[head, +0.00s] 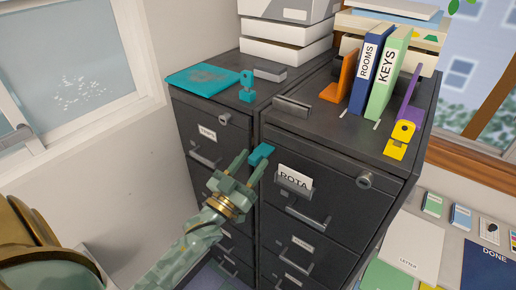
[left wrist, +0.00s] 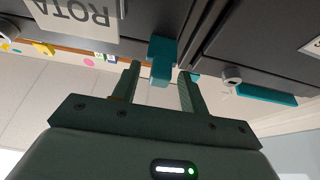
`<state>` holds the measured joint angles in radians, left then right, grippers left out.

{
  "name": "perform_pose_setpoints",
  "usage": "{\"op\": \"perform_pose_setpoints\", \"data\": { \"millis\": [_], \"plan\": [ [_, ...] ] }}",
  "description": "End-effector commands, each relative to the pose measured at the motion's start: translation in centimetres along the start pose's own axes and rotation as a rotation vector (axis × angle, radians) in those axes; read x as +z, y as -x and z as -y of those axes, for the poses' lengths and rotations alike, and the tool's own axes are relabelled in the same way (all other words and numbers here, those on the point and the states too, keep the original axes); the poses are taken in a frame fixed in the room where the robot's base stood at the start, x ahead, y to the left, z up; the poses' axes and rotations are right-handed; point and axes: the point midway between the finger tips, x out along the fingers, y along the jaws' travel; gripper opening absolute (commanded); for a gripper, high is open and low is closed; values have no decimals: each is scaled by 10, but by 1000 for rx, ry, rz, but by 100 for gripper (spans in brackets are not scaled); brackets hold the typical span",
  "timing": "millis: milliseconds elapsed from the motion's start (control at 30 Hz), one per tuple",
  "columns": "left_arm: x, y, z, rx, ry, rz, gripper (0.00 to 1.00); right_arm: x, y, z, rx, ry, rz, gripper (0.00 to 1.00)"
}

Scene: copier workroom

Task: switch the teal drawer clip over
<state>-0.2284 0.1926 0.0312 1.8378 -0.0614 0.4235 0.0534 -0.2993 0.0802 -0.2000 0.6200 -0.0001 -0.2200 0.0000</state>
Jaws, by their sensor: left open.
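The teal drawer clip (head: 262,153) sits at the front of the dark filing cabinets, by the seam between the left and right cabinet. In the left wrist view the clip (left wrist: 161,58) stands out from the cabinet front, with its free end between my finger tips. My left gripper (head: 251,163) is open, one finger on either side of the clip, with gaps visible. I cannot tell how the clip is fastened. My right gripper is not in view.
A teal folder (head: 203,79) and a small teal piece (head: 247,90) are on the left cabinet. The right cabinet bears binders (head: 385,75) and a yellow piece (head: 400,140). A ROTA card (head: 294,178) and drawer handles (head: 307,217) are close to my gripper.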

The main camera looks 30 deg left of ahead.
Motion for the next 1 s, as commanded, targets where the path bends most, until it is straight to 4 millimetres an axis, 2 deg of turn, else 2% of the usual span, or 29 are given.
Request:
{"op": "perform_pose_setpoints", "data": {
  "millis": [100, 200, 567, 733, 867, 1000],
  "plan": [
    [-1, -21, 0, 0, 0, -1, 44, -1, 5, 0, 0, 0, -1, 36],
    [0, -30, 0, 0, 2, 0, 44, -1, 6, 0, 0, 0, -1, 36],
    [1, -36, 0, 0, 1, 2, 44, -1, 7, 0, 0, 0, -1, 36],
    [1, -36, 0, 0, 1, 2, 0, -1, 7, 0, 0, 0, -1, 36],
    [1, -36, -4, -1, 2, 2, 0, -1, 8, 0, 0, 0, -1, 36],
    [0, -36, -30, -2, 8, 2, 0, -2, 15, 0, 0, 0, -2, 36]
  ]
}}
